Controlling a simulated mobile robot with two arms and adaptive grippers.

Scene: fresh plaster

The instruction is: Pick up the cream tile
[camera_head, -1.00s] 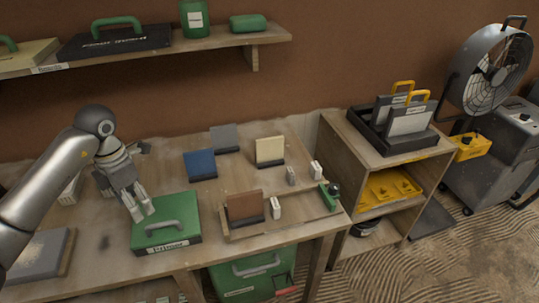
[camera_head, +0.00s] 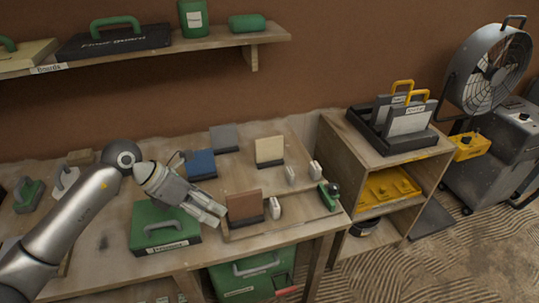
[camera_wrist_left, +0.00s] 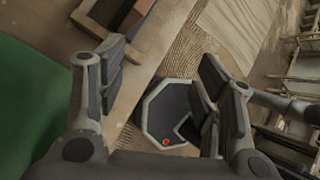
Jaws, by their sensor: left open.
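The cream tile (camera_head: 269,149) stands upright in a dark holder at the back of the bench, right of the grey tile (camera_head: 224,138). My left gripper (camera_head: 222,217) is open and empty, low and left of the cream tile, between the green case and the brown tile. Its two open fingers also show in the left wrist view (camera_wrist_left: 160,90), with nothing between them. The cream tile cannot be made out in the left wrist view. My right gripper does not show in either view.
The brown tile (camera_head: 244,206) stands close to the right of my left gripper. The blue tile (camera_head: 201,164) stands behind it, partly hidden by the arm. A green case (camera_head: 150,220) lies left of it. Small pale blocks (camera_head: 314,170) stand right of the cream tile.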

